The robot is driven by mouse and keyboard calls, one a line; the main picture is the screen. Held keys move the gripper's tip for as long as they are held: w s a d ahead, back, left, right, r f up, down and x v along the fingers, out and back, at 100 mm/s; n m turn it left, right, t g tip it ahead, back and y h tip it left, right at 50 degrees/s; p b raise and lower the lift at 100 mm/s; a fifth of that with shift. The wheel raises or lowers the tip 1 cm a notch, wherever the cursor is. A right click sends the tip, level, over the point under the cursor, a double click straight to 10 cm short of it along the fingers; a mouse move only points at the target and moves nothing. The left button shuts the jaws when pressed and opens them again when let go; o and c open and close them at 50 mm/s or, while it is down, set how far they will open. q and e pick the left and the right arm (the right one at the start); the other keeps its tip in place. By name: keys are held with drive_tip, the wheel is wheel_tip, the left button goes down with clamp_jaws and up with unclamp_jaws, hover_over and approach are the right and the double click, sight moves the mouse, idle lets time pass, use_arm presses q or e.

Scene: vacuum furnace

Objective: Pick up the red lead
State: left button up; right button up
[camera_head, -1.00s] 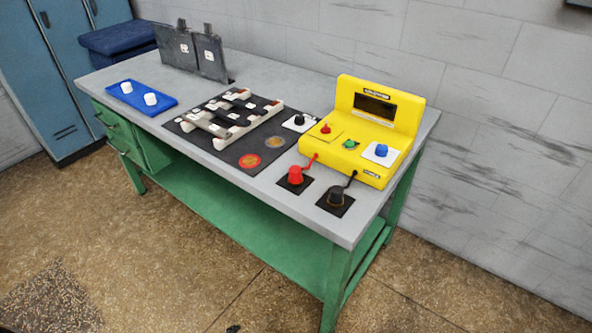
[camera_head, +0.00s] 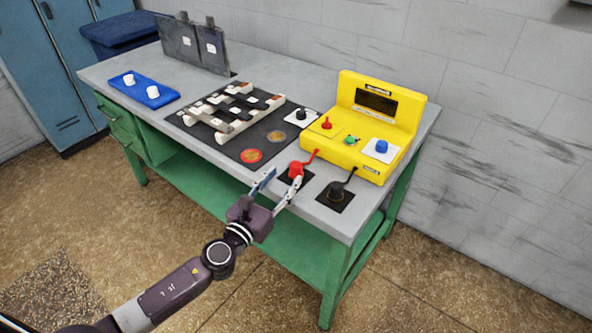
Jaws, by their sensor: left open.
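The red lead (camera_head: 296,169) stands upright on a dark square pad near the front edge of the table, its short red cable running to the yellow device (camera_head: 361,130). My left gripper (camera_head: 282,182) reaches in from the lower left with its two fingers apart, over the table's front edge. One fingertip lies just in front of the lead and partly covers its lower part in the picture; I cannot tell whether they touch. The other finger is to the left of the lead. My right gripper is not in view.
The black lead (camera_head: 336,191) stands on its own pad close to the right of the red one. A dark mat with a white rack (camera_head: 232,129) lies left of them. A blue tray (camera_head: 158,97) with two white pieces and grey plates (camera_head: 186,48) stand farther back.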

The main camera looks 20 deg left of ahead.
sight(293, 169)
use_arm(q)
drive_tip(key=w, duration=0.2)
drive_tip(key=w+d, duration=0.1)
drive_tip(key=w, duration=0.4)
drive_tip(key=shift+w+d+f, duration=0.15)
drive_tip(key=shift+d+f, duration=0.05)
drive_tip(key=shift+d, duration=0.2)
clamp_jaws()
